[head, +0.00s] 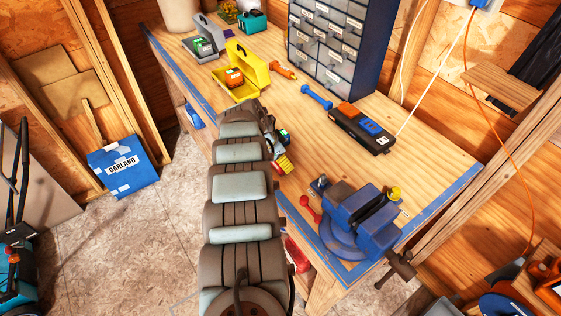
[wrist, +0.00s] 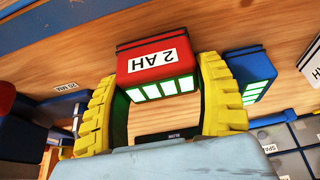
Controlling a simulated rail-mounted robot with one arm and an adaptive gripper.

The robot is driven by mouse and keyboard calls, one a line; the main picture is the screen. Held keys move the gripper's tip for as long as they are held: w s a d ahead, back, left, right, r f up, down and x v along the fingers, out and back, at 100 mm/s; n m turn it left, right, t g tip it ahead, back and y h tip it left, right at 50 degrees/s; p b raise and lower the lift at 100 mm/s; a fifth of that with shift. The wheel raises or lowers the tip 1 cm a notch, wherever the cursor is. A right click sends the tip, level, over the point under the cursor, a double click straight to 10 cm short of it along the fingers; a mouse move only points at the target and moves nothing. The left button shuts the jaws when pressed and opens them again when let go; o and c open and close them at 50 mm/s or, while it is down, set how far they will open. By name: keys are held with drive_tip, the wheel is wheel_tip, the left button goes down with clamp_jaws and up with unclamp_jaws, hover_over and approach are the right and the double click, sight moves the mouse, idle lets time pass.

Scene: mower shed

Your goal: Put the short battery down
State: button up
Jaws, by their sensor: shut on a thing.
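My gripper (wrist: 165,105) has yellow ribbed fingers and is shut on a red-topped battery (wrist: 157,60) labelled "2 AH", with a row of lit green squares on it. The fingers press on its two sides. Bench wood shows behind it, and I cannot tell whether it touches the bench. A blue battery (wrist: 248,75) with lit green squares is just right of the right finger in the wrist view.
A blue vise (head: 355,225) stands at the bench's near right. A black charger-like unit (head: 362,128) with orange and blue parts lies beyond bare wood. A drawer cabinet (head: 328,45), a yellow caddy (head: 245,72) and a grey caddy (head: 205,38) stand farther back.

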wheel_tip(320, 180, up, 27)
drive_tip(key=shift+r+b, duration=0.2)
drive_tip(key=shift+b, duration=0.1)
idle(1.0)
